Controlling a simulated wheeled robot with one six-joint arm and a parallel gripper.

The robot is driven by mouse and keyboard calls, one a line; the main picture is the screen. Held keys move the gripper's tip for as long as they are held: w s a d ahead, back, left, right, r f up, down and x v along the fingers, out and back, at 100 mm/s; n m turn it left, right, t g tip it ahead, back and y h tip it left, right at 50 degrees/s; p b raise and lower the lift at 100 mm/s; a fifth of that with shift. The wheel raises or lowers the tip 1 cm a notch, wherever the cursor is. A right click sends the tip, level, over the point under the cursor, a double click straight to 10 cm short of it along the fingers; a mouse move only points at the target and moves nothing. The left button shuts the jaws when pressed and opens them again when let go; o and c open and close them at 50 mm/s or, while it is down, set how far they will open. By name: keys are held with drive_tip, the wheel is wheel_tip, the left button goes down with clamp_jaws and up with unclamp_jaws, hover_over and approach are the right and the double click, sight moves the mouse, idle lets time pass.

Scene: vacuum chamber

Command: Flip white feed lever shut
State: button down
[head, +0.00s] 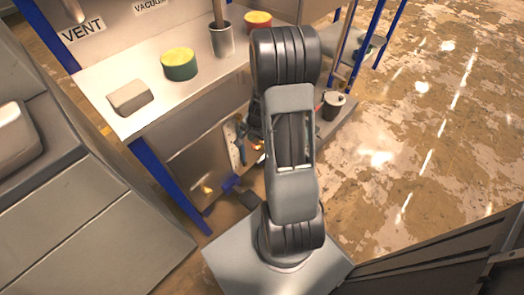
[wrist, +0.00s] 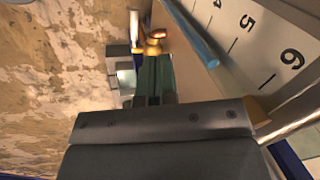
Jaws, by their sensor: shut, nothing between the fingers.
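In the wrist view my gripper (wrist: 156,62) reaches up from the dark wrist block. Its dark green fingers are together with nothing between them. A slim white lever (wrist: 134,26) stands just left of the fingertips, close to brass fittings (wrist: 152,45). I cannot tell whether the fingers touch the lever or the brass. A blue handle (wrist: 196,32) lies to the right, along a white numbered panel. My gripper and the white lever cannot be made out there.
The numbered panel (wrist: 258,62) stands close on the right of my fingers. The bench top (head: 95,80) above holds a grey block (head: 130,97), a green-yellow cylinder (head: 180,64) and a metal cup (head: 222,40). A bucket (head: 332,106) stands right of my arm. Open floor (head: 430,130) lies right.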

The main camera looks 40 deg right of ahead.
sight(261, 158)
drive_tip(key=s+d+f+m+p, duration=0.1)
drive_tip(key=s+d+f+m, duration=0.1)
drive_tip(key=d+f, duration=0.3)
drive_tip(key=shift+d+f+m+h+p, duration=0.25)
drive_tip(key=shift+f+m+h+p, duration=0.15)
drive_tip(key=shift+m, duration=0.5)
drive_tip(key=shift+s, duration=0.1)
drive_tip(key=b+x, duration=0.3)
drive_tip(key=x, duration=0.4)
drive_tip(key=b+x, duration=0.4)
drive_tip(key=x, duration=0.3)
drive_tip(key=shift+s+a+f, duration=0.1)
drive_tip(key=shift+s+a, duration=0.05)
drive_tip(key=shift+s, duration=0.05)
